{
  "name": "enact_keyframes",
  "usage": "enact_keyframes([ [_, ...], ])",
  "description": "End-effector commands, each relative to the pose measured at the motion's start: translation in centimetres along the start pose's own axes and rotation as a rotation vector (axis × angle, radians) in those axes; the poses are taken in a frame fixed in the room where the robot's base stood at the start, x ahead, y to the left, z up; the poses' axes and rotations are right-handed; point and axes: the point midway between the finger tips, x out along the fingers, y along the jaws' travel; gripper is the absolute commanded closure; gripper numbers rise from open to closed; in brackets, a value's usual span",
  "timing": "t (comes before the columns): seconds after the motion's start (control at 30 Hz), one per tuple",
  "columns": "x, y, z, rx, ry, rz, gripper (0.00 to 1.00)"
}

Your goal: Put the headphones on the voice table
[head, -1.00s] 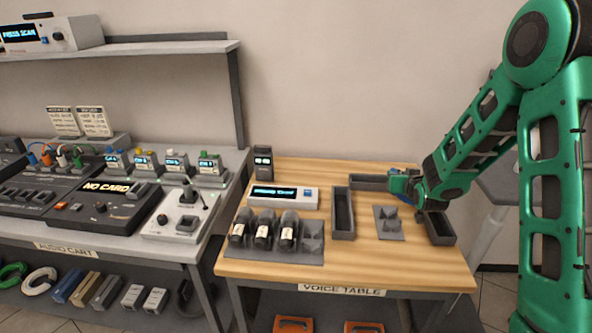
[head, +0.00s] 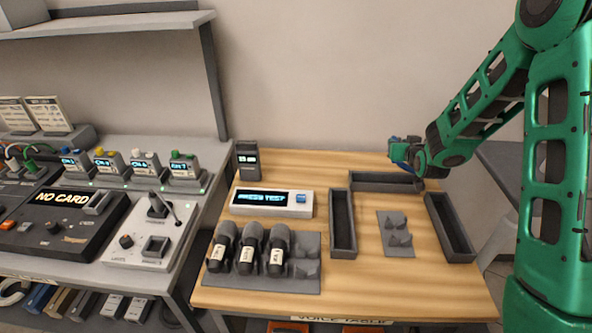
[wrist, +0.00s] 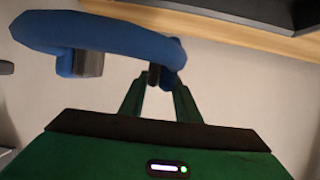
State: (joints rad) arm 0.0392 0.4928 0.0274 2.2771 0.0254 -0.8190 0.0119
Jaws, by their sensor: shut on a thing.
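The headphones show in the wrist view as a thick blue band (wrist: 105,32) with a grey pad at one end. My gripper (wrist: 158,88) is shut on them near the band's right end. In the head view, my gripper (head: 404,156) is at the back right of the voice table, around the back tray's right end, and only a little blue of the headphones (head: 401,165) shows. They look raised, though the exact height cannot be told. The voice table (head: 365,285) has a wooden top, and its front label is partly cut off.
Dark trays stand at the back (head: 372,183), middle (head: 342,225) and right (head: 450,230). A grey stand (head: 396,233) lies between them. Three microphones (head: 249,247) rest in a holder (head: 310,275). A display box (head: 272,203) reads "PRESS TEST". Bare wood lies front right.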

Motion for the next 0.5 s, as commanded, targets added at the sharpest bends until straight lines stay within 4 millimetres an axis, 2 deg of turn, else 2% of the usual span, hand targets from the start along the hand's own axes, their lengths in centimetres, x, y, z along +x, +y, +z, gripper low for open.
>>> enact_keyframes([
  [0.27, 0.3, -3.8, -0.2, -0.019, -0.003, -0.051, 1.00],
  [0.37, 0.6, -7.2, -0.4, -0.040, -0.010, -0.110, 1.00],
  [0.47, 0.7, -12.2, -0.8, -0.074, -0.019, -0.199, 1.00],
  [0.5, 0.6, -14.4, -0.9, -0.090, -0.021, -0.240, 1.00],
])
